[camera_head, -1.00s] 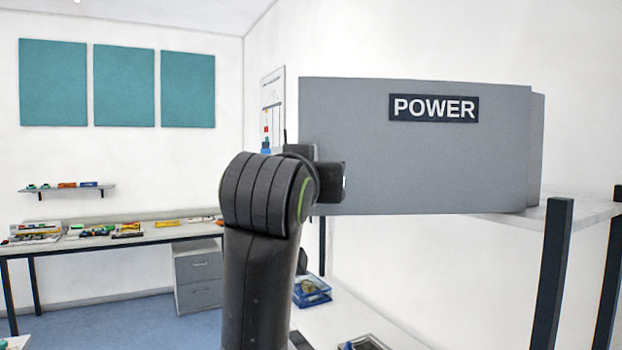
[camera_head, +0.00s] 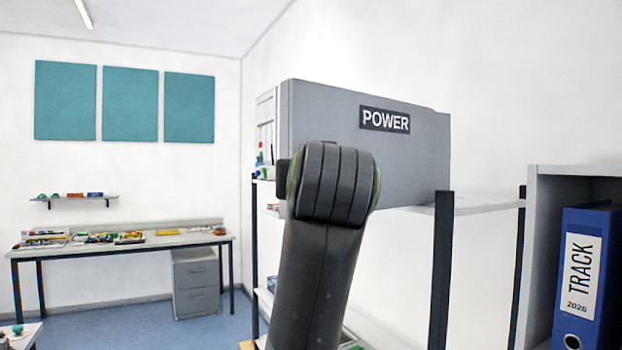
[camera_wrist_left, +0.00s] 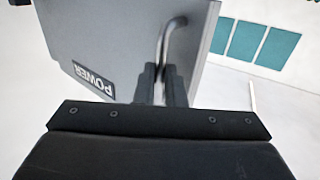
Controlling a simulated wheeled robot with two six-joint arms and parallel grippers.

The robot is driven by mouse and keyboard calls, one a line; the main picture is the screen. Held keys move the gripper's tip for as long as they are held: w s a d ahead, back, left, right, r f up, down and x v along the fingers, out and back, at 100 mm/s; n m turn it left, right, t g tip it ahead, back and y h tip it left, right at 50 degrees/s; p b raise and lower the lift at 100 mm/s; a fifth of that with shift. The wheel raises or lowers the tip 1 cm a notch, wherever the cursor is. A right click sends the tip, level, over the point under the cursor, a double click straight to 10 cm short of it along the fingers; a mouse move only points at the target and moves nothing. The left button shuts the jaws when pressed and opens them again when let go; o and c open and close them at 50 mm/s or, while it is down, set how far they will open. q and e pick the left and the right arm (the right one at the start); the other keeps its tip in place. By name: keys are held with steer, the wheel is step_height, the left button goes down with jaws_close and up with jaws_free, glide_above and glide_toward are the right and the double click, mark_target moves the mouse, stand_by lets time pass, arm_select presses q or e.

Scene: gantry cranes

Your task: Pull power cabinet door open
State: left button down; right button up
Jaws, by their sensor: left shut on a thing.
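The grey power cabinet door (camera_head: 335,115) with its dark POWER label (camera_head: 384,119) stands in the middle of the head view, seen at a slant with its left edge nearer. Its label (camera_wrist_left: 93,80) also shows upside down in the left wrist view. A bent metal handle (camera_wrist_left: 166,38) stands off the door face. My left gripper (camera_wrist_left: 160,72) is shut on the handle, its two dark fingers close around the bar. In the head view my left wrist covers the handle and the door's lower left part. I cannot tell how wide the door gap is. My right gripper is out of view.
A shelf (camera_head: 478,203) on dark posts runs below and right of the door. A blue TRACK binder (camera_head: 583,275) stands in a grey unit at the right. A workbench (camera_head: 120,247) with parts and a drawer unit (camera_head: 196,283) stand at the back left, with clear blue floor before them.

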arm_select(q)
steer(key=shift+s+d+r, duration=0.15)
steer(key=shift+d+r, duration=0.1)
steer(key=shift+r, duration=0.05)
